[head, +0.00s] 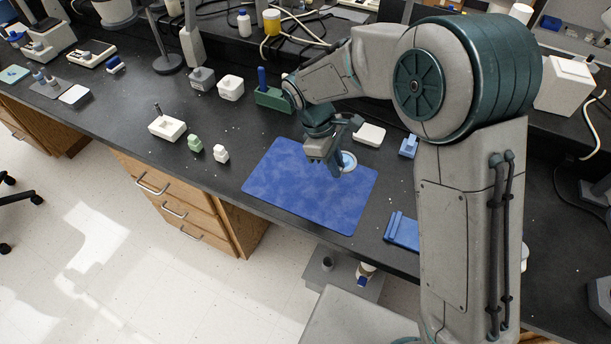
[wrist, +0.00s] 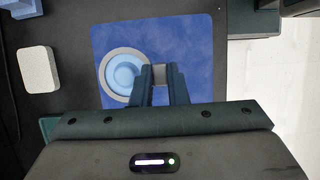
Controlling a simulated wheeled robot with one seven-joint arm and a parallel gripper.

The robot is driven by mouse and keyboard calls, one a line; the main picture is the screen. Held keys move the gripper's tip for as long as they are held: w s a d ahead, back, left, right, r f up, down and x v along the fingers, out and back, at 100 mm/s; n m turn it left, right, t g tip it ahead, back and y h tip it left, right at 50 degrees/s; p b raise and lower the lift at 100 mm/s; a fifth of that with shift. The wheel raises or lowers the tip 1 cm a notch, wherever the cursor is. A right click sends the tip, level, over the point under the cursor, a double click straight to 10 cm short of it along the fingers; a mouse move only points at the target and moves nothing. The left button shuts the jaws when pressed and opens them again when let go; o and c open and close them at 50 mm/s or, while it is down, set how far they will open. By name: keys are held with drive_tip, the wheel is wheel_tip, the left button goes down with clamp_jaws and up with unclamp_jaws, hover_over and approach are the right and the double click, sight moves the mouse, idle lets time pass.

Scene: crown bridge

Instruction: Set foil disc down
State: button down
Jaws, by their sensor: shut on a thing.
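My gripper (head: 335,172) is over the blue mat (head: 290,190), near its back right part, with the fingers pointing down. In the wrist view my gripper (wrist: 160,72) is closed on a small grey piece, taken as the foil disc (wrist: 160,82). Only a narrow strip of it shows between the fingers. A round light-blue dish with a grey rim (wrist: 123,74) is beside the left finger; it also shows in the head view (head: 349,160), partly hidden by my gripper. I cannot tell whether the held piece touches the mat or the dish.
A white block (head: 369,134) stands behind the mat and a blue piece (head: 408,146) to its right. A green holder (head: 272,98) is at the back left. A blue item (head: 402,231) lies at the front right. The front left of the mat is clear.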

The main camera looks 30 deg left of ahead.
drive_tip(key=a+f, duration=0.1)
drive_tip(key=a, duration=0.1)
drive_tip(key=s+a+f, duration=0.1)
drive_tip(key=a+f, duration=0.1)
drive_tip(key=a, duration=0.1)
drive_tip(key=a+f+p, duration=0.1)
drive_tip(key=a, duration=0.1)
drive_tip(key=shift+s+a+f, duration=0.25)
drive_tip(key=shift+s+f, duration=0.1)
drive_tip(key=shift+s, duration=0.05)
drive_tip(key=shift+f, duration=1.95)
drive_tip(key=shift+f, duration=0.15)
drive_tip(key=c, duration=1.4)
unclamp_jaws()
drive_tip(key=shift+c, duration=0.2)
drive_tip(key=v, duration=1.2)
drive_tip(key=shift+b, duration=0.35)
